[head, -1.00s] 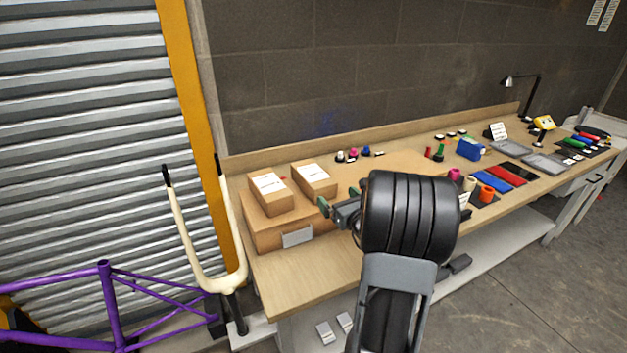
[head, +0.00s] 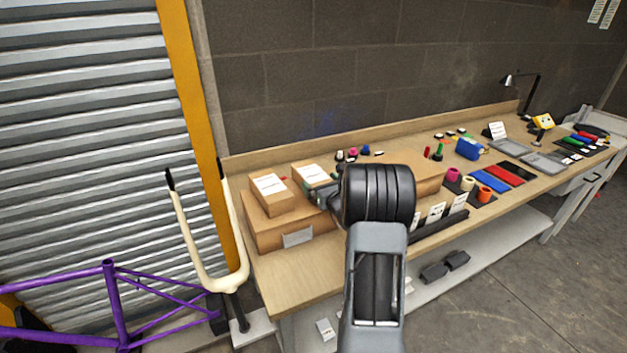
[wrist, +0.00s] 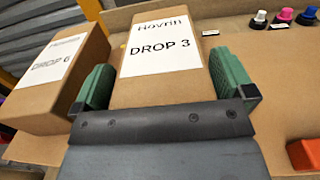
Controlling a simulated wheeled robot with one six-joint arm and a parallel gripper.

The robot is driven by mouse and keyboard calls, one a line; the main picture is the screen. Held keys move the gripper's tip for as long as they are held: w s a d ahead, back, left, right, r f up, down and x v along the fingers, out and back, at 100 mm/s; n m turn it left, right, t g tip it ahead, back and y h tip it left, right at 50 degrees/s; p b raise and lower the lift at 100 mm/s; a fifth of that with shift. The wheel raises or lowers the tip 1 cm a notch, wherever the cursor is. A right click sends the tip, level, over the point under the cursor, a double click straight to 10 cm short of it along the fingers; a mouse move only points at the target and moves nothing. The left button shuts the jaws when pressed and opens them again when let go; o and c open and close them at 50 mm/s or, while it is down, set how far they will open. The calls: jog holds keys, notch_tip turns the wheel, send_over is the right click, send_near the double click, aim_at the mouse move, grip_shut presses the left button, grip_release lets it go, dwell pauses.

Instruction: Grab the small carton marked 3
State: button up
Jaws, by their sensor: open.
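The small carton marked "DROP 3" (wrist: 162,77) is a brown box with a white label. In the wrist view it sits between the two green fingers of my gripper (wrist: 165,85). The fingers are apart, one on each side of it, and I cannot tell whether they touch it. In the head view this carton (head: 312,174) sits on a larger brown box, its near part hidden by my gripper (head: 320,194). A second small carton, marked "DROP 6" (wrist: 48,75), stands to its left, and shows in the head view (head: 268,196).
The larger brown box (head: 280,233) lies on the wooden workbench (head: 290,283). Coloured knobs (head: 353,153) stand behind the cartons. An orange object (wrist: 304,154) is at the lower right in the wrist view. A cream fork (head: 222,280) and purple frame (head: 115,300) stand at the left.

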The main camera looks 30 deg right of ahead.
jog(key=c, duration=0.8)
jog(key=shift+r, duration=0.1)
jog(key=shift+c, duration=0.6)
jog(key=shift+r, duration=0.1)
